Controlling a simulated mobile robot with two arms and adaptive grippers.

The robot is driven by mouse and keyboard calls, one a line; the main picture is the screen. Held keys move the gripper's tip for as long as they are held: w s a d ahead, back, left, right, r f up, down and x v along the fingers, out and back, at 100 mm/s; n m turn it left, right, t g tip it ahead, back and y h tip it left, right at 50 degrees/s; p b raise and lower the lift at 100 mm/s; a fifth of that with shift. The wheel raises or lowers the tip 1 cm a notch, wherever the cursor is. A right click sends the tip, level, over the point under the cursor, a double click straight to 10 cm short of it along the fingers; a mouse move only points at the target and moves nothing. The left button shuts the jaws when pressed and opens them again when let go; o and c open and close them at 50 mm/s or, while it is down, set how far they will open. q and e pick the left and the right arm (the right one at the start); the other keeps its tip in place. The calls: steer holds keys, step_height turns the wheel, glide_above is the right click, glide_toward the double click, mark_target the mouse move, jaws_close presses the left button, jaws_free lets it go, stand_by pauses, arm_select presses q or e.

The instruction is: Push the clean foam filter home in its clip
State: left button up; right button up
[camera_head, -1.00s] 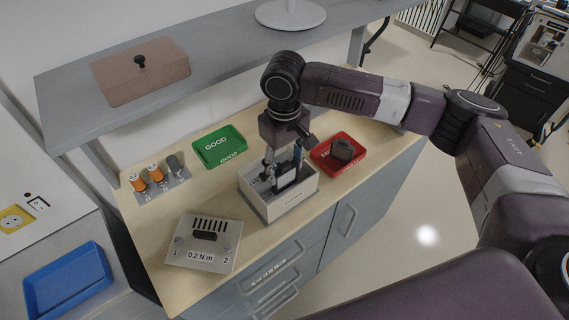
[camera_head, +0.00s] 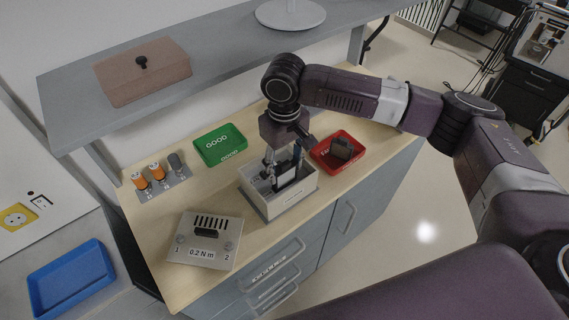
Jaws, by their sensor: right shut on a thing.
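My right gripper (camera_head: 282,170) points down into a pale open box (camera_head: 288,203) on the wooden counter. It is shut on a dark, flat piece inside the box, probably the foam filter; the fingers and box walls hide most of it. I cannot make out the clip or whether the piece is seated. A grey vented panel (camera_head: 204,241) marked 1, 2 and "0.2 N m" lies in front and to the left, with a dark block on it. My left gripper is not in view.
A green GOOD tray (camera_head: 220,146) stands empty behind the box. A red tray (camera_head: 322,163) with a dark block (camera_head: 341,149) is close on its right. Orange-and-grey cylinders (camera_head: 157,171) stand in a rack at left. A grey shelf (camera_head: 215,62) overhangs the back.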

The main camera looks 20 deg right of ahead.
mark_target(285, 184)
steer(key=shift+f, duration=0.15)
steer(key=shift+f, duration=0.65)
steer(key=shift+f, duration=0.25)
stand_by(0.5)
steer(key=shift+f, duration=0.5)
steer(key=shift+f, duration=0.35)
steer(key=shift+f, duration=0.35)
steer(key=shift+f, duration=0.15)
steer(key=shift+s+f, duration=0.15)
steer(key=shift+f, duration=0.15)
stand_by(1.1)
